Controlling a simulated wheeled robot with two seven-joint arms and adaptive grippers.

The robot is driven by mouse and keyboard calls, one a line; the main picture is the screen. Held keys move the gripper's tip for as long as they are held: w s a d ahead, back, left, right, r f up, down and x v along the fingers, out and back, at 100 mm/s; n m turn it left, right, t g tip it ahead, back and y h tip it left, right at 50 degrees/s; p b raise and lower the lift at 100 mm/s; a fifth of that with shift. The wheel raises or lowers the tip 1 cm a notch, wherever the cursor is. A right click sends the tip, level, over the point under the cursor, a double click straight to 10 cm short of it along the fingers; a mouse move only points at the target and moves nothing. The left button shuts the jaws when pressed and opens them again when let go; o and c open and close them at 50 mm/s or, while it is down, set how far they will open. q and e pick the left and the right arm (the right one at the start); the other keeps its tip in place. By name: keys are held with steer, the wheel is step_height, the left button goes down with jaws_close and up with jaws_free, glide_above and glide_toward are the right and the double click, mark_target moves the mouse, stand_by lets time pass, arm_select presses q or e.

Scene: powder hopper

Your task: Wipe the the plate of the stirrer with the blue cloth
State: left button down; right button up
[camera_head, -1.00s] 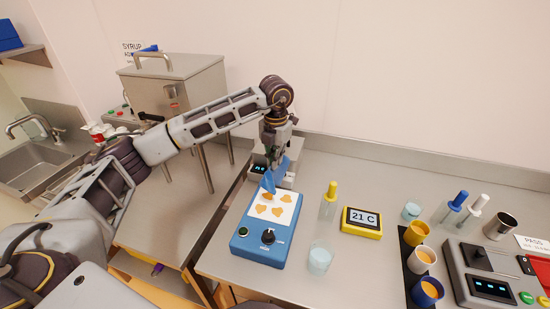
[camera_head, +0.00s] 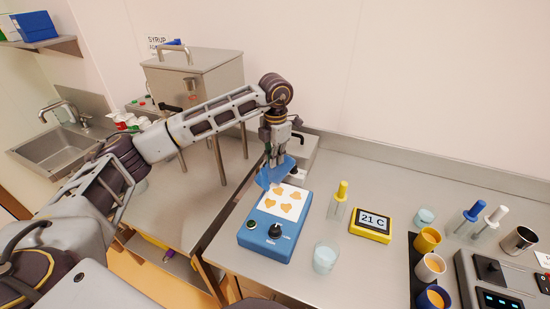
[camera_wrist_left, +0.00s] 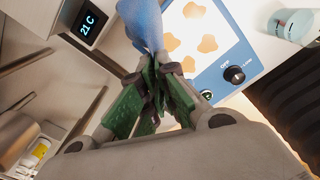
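The blue stirrer (camera_head: 258,244) stands on the steel bench, with a knob on its front. Its white plate (camera_head: 284,213) carries several orange-brown stains, which also show in the left wrist view (camera_wrist_left: 190,42). My left gripper (camera_head: 275,163) points down over the back edge of the plate. It is shut on the blue cloth (camera_head: 270,178), which hangs below the fingers over the plate's back-left corner. In the left wrist view the green finger pads (camera_wrist_left: 153,88) close together at the cloth (camera_wrist_left: 143,22). I cannot tell whether the cloth touches the plate. My right gripper is not in view.
A glass beaker (camera_head: 325,258), a yellow-capped bottle (camera_head: 339,200) and a yellow thermometer (camera_head: 370,225) stand right of the stirrer. A grey device (camera_head: 303,150) is behind it. Several cups stand on a black strip (camera_head: 417,284). The stirrer's left side borders the bench edge.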

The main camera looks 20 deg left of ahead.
arm_select(q)
steer(key=m, duration=0.3)
stand_by(0.5)
steer(key=shift+f, duration=0.1)
